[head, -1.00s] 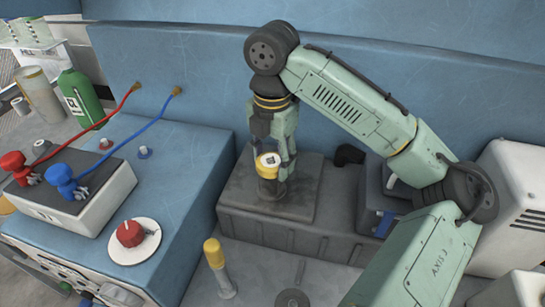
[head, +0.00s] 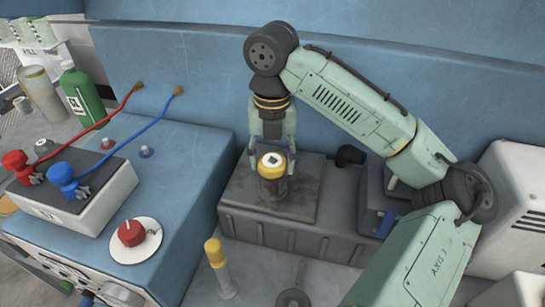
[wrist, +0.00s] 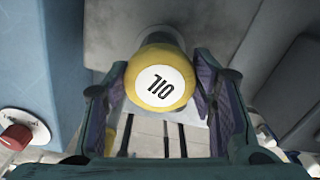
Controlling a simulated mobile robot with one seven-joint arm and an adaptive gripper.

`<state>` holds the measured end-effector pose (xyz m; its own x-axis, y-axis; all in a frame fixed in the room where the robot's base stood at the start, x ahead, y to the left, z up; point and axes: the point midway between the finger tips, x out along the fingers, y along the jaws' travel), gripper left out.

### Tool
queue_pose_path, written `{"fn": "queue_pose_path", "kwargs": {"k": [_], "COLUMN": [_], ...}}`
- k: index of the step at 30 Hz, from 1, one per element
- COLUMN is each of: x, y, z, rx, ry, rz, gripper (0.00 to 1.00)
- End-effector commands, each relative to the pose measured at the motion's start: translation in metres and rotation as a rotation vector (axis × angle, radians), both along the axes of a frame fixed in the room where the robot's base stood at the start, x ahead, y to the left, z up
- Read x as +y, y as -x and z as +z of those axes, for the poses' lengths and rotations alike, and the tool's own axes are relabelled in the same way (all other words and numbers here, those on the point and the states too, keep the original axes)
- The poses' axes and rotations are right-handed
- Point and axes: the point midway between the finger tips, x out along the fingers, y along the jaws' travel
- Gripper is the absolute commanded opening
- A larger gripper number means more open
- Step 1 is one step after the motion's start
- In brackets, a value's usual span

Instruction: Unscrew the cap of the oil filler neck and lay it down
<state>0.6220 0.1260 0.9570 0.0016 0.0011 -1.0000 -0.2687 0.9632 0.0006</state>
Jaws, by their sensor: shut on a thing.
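The yellow oil cap (head: 271,166), with a white disc on top, sits on the dark filler neck (head: 273,189) over the grey tank. I cannot tell how far it is unscrewed. My gripper (head: 270,158) points down from above, with its fingers on either side of the cap, and is shut on it. In the wrist view the cap (wrist: 160,82) fills the space between the two purple-padded fingers, and its OIL label reads upside down.
The dark flat tank top (head: 300,207) has bare room around the neck. A yellow-handled dipstick (head: 214,252) stands in front. A blue console with a red knob (head: 131,232) is at left. A blue wall rises behind, and a white vented box (head: 512,205) stands at right.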

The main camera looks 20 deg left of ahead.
Motion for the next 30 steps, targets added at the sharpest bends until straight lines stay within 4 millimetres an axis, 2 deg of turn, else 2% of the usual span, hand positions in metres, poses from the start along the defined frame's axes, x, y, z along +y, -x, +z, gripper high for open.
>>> {"fn": "queue_pose_path", "kwargs": {"k": [8,18,30], "x": [0.0,0.001,0.001], "y": [0.002,0.003,0.001], "z": [-0.004,-0.005,0.007], "rx": [0.009,0.01,0.002], "ry": [0.005,0.004,0.003], "rz": [0.033,0.427,0.413], "gripper": [0.24,0.24,0.24]}}
